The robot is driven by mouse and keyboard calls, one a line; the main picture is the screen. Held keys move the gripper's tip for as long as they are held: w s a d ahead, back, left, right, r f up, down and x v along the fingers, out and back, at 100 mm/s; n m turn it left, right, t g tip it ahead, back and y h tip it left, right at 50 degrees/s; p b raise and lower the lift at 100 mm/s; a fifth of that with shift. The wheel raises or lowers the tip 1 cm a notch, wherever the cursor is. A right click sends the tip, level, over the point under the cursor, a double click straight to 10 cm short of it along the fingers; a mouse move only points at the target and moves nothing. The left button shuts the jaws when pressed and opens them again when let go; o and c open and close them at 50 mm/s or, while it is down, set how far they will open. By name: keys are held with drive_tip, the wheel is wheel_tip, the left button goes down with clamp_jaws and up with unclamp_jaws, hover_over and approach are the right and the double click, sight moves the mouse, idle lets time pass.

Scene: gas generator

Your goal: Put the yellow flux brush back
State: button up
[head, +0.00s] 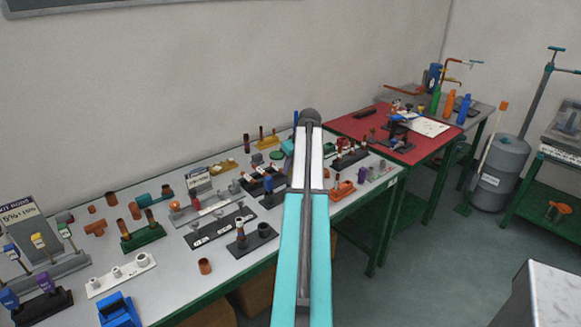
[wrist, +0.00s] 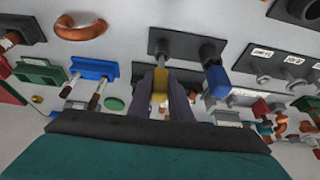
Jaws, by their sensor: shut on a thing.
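In the wrist view my gripper (wrist: 162,100) is shut on a small yellow piece, which I take to be the yellow flux brush (wrist: 160,84). Only a short yellow part shows between the fingers. Just beyond it is a dark holder (wrist: 180,44) with round sockets. A blue-handled tool (wrist: 217,80) stands at the right-hand socket, beside my gripper. Whether the yellow brush touches the holder or is in a socket, I cannot tell. In the head view my own arm hides the gripper and brush.
The grey workbench (head: 150,195) is crowded with labelled racks, copper fittings and tools. A blue rack (wrist: 93,69) and a green rack (wrist: 40,73) stand left of my gripper in the wrist view. A red mat (head: 345,122) covers the table behind.

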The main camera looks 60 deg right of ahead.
drive_tip(key=shift+f, duration=0.6)
drive_tip(key=o, duration=1)
drive_tip(key=shift+c, duration=0.2)
drive_tip(key=shift+r, duration=0.15)
drive_tip(key=b+v, duration=0.2)
drive_tip(key=v, duration=1.1)
drive_tip(key=shift+r, duration=0.25)
drive_tip(key=shift+s, duration=0.2)
